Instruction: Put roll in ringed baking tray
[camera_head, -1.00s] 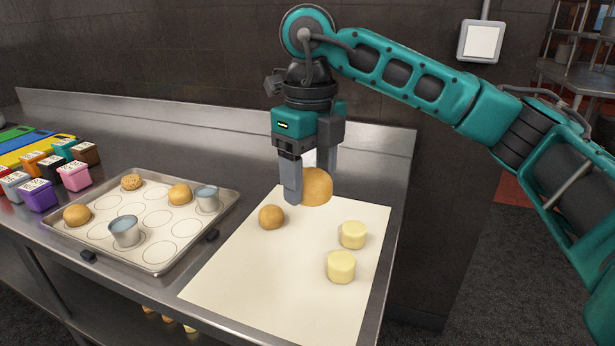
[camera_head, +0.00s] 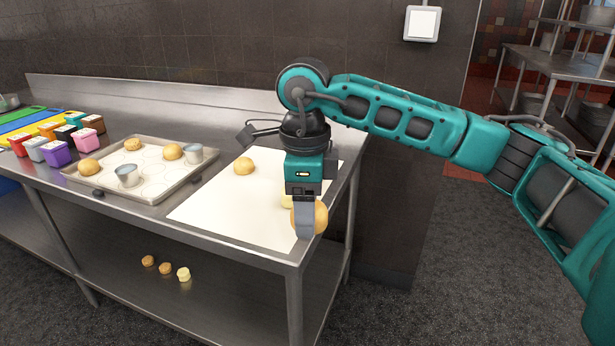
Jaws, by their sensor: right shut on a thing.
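My right gripper (camera_head: 308,222) is shut on a round golden roll (camera_head: 321,217) and holds it over the front right corner of the white sheet, near the table's edge. The finger partly hides the roll. The ringed baking tray (camera_head: 165,188) lies on the steel table to the left. It holds several golden rolls, such as one at its front left (camera_head: 89,167) and one at its back right (camera_head: 173,151), and two metal cups (camera_head: 128,176). Another roll (camera_head: 244,166) lies on the white sheet (camera_head: 215,203). My left gripper is out of view.
A pale yellow piece (camera_head: 287,201) on the sheet is mostly hidden behind my gripper. Coloured tubs (camera_head: 57,153) and coloured boards stand left of the tray. Several tray rings are empty.

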